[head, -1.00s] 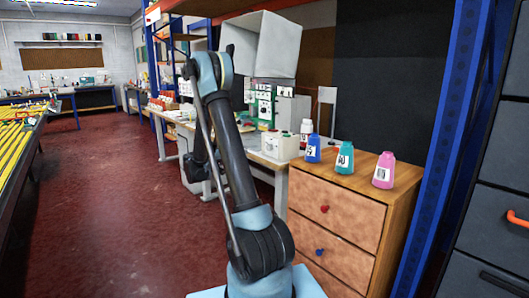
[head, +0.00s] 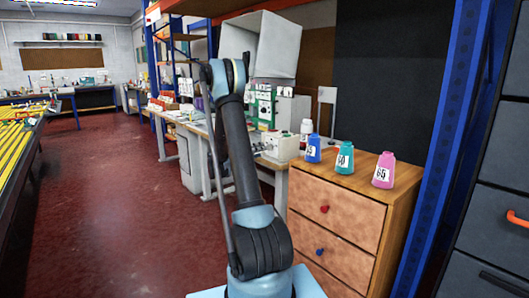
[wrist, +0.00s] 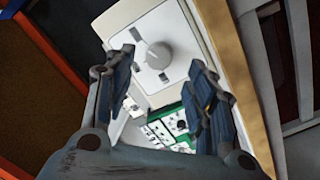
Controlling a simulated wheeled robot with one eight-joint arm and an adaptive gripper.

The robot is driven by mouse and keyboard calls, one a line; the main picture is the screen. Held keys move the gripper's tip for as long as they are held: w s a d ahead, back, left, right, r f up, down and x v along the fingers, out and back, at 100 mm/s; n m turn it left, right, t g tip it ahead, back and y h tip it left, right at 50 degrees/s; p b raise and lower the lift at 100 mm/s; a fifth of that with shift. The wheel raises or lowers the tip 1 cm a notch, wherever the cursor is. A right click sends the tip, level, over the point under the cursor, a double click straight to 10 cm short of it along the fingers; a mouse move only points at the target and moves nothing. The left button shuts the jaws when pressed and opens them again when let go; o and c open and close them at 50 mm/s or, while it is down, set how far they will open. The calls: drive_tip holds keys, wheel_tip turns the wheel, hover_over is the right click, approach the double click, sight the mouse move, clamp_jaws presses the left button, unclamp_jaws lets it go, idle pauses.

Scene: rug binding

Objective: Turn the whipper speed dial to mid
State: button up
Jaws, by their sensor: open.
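In the wrist view a round grey dial (wrist: 158,54) stands out from a white plate with dark marks around it. It appears to be the whipper speed dial; no label is legible and I cannot tell its exact setting. My gripper (wrist: 163,62) is open, with its two blue-padded fingers apart on either side of the dial's lower part in the picture. Nothing is between the pads that I can see as held, and contact with the dial cannot be told. In the head view my gripper is hidden behind my arm.
A green control panel (wrist: 178,124) shows beyond the fingers; in the head view it stands on the workbench. A white box (head: 283,146) sits at the bench's near end. Blue, teal and pink cones (head: 383,170) stand on a wooden drawer cabinet (head: 335,205). The red floor at left is clear.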

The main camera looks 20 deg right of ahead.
sight(268, 148)
drive_tip(key=shift+x, duration=2.65)
drive_tip(key=c, duration=1.1)
drive_tip(key=shift+o, duration=0.2)
drive_tip(key=shift+a, duration=0.25)
drive_tip(key=shift+d, duration=0.15)
